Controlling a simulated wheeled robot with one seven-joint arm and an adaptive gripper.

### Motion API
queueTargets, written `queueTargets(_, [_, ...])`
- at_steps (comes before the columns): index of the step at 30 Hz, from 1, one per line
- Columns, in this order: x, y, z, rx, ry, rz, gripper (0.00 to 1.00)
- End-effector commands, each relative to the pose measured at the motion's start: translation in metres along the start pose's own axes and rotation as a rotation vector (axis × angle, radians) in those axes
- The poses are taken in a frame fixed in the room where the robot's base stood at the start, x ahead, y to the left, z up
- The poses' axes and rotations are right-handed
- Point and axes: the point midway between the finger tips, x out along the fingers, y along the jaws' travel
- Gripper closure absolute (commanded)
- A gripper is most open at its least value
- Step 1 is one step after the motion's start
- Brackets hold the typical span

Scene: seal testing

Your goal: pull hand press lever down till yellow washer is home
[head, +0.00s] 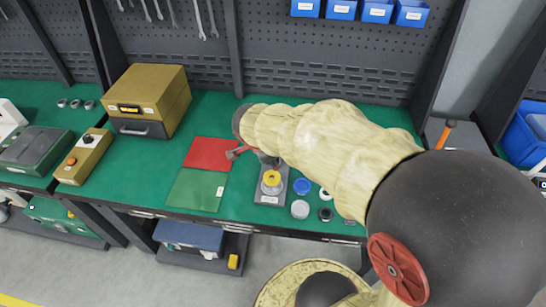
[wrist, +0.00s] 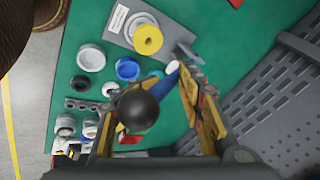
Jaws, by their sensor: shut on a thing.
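The hand press stands on a grey base plate (head: 268,199) at the front of the green bench; my arm hides its upper part in the head view. The yellow washer (head: 271,177) sits on a pale round seat on that base. It also shows in the wrist view (wrist: 148,39), beyond my fingers; I cannot tell whether it is fully seated. My gripper (wrist: 168,92) is shut on the press lever (wrist: 163,86), a blue bar between the fingers. A black ball knob (wrist: 138,110) shows by the left finger. The head view mostly hides the grip.
Blue (head: 302,186), white and black rings lie right of the press. A red mat (head: 208,153) and a green mat (head: 197,190) lie left of it. A brown case (head: 152,92) stands back left. A grey perforated panel closes the back.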

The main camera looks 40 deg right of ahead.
Motion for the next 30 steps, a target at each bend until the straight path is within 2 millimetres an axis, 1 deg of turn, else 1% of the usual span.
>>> queueTargets(1, [0.016, 0.016, 0.010, -0.002, -0.004, 0.019, 1.00])
queueTargets(7, [0.029, 0.035, 0.023, -0.002, -0.004, 0.023, 1.00])
queueTargets(12, [0.042, 0.048, 0.032, -0.002, -0.003, 0.025, 0.93])
queueTargets(18, [0.054, 0.060, 0.041, -0.002, 0.011, 0.006, 0.89])
queueTargets(24, [0.062, 0.065, 0.045, 0.005, 0.053, -0.057, 0.89])
queueTargets(30, [0.065, 0.066, 0.046, 0.011, 0.074, -0.088, 0.89])
